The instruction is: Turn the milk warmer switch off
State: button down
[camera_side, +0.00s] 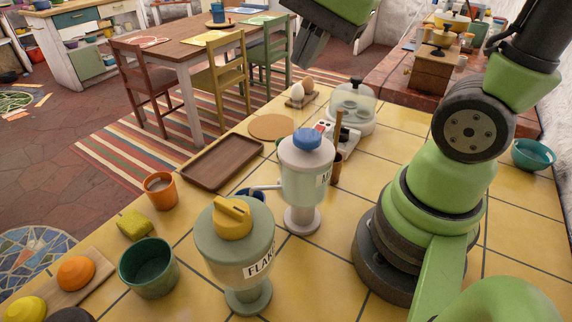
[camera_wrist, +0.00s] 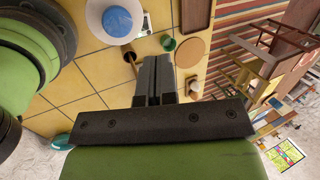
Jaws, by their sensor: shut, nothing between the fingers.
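My gripper (camera_side: 311,45) is at the top of the side view, high above the far end of the tiled counter, touching nothing. In the wrist view its two dark fingers (camera_wrist: 158,68) lie together, with nothing between them. A low white appliance (camera_side: 348,138) with a small red part on its left end stands behind the blue-lidded dispenser. I take it to be the milk warmer, but cannot be sure. A brown upright handle and the dispenser hide part of it. Its white edge shows in the wrist view (camera_wrist: 147,24). The switch position is too small to tell.
A blue-lidded dispenser (camera_side: 306,170) and a yellow-lidded flakes dispenser (camera_side: 235,245) stand in front. A clear-domed egg cooker (camera_side: 352,106) is behind the appliance. A brown tray (camera_side: 211,163), a round board (camera_side: 272,127) and eggs (camera_side: 297,92) lie to the left. My arm's base is right.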

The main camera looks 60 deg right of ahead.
jog(key=w+d+f+m+g, duration=0.2)
jog(key=f+m, duration=0.3)
jog(key=m, duration=0.4)
jog(key=w+d+f+m+g, duration=0.2)
jog(key=f+m, duration=0.4)
jog(key=m, duration=0.3)
jog(key=shift+w+d+m, duration=0.4)
jog(key=shift+w+d, duration=0.3)
jog(key=shift+d, duration=0.25)
jog(key=f, duration=0.4)
jog(key=a+f, duration=0.1)
jog(key=f, duration=0.9)
jog(key=shift+a, duration=0.4)
